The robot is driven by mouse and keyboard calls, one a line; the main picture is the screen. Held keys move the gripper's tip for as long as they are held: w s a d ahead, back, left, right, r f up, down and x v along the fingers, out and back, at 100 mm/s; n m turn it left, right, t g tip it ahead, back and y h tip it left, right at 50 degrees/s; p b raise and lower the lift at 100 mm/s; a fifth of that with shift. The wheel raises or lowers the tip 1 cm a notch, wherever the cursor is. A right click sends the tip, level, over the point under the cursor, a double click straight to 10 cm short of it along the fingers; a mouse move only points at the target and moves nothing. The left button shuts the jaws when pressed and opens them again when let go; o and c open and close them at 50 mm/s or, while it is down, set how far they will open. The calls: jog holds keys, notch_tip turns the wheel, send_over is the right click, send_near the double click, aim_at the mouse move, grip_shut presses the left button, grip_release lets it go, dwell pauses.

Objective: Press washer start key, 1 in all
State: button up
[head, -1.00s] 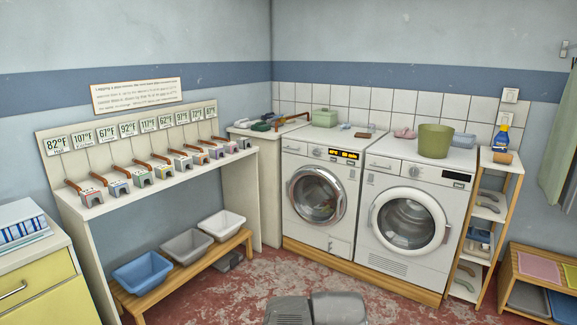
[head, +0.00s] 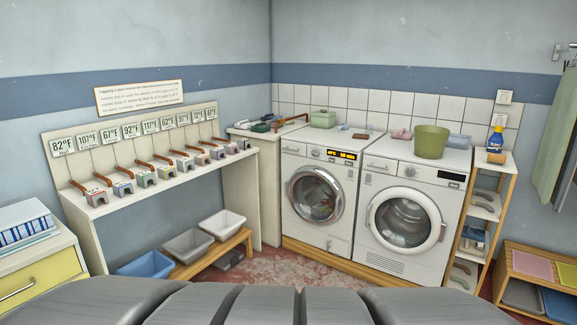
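Two white front-loading machines stand side by side against the tiled wall. The left machine (head: 317,236) has a steel-rimmed round door with coloured laundry behind the glass, a knob (head: 315,153) and a lit orange display (head: 341,155). The right machine (head: 371,248) has a white-rimmed door, a knob (head: 410,171) and a dark display (head: 451,176). No label tells which is the washer, and a start key is too small to make out on either panel. Large dark grey parts of my arm fill the bottom edge. My gripper's fingers do not show.
A white bench (head: 243,194) with several small coloured blocks under temperature cards runs along the left wall. Tubs stand on a low wooden rack (head: 208,257) below it. A wooden shelf (head: 507,200) stands right of the machines. Red floor (head: 285,266) in front of the machines is clear.

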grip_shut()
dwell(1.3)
